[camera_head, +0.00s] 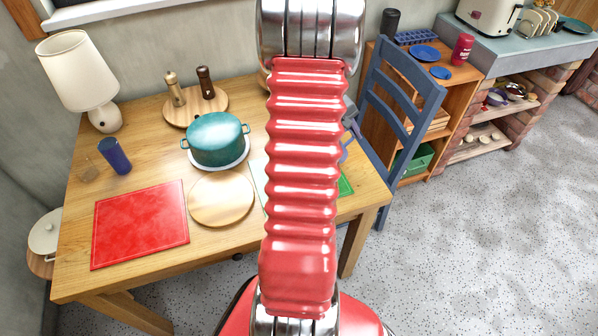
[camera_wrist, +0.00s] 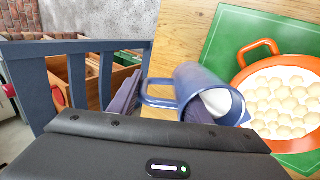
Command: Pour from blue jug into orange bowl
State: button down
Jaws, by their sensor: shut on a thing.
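The blue jug (camera_wrist: 196,76) is in the wrist view, tilted, with its mouth toward the lower right and something white inside. My gripper (camera_wrist: 160,92) is shut on the jug at its handle side, and the exact contact is partly hidden. The orange bowl (camera_wrist: 258,48) is to the right of the jug, on a green mat (camera_wrist: 226,38). In the head view my arm hides the bowl and most of the gripper area.
A blue chair (camera_head: 402,100) stands at the table's right edge. The table (camera_head: 150,262) also carries a teal pot (camera_head: 216,140), a round wooden board (camera_head: 221,199), a red mat (camera_head: 140,224), a dark blue cup (camera_head: 115,156) and a lamp (camera_head: 82,75).

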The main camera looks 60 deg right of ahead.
jog(key=shift+s+d+f+t+y+b, duration=0.5)
jog(key=shift+d+f+t+y, duration=0.15)
jog(key=shift+y, duration=0.1)
jog(key=shift+s+d+f+t+y+b, duration=0.35)
jog(key=shift+s+d+f+t+y, duration=0.15)
jog(key=shift+f+t+y, duration=0.2)
jog(key=shift+s+d+f+t+y+b, duration=0.2)
jog(key=shift+d+f+t+y+b, duration=0.15)
jog(key=shift+f+t+y+b, duration=0.4)
jog(key=shift+r, duration=0.1)
jog(key=shift+s, duration=0.1)
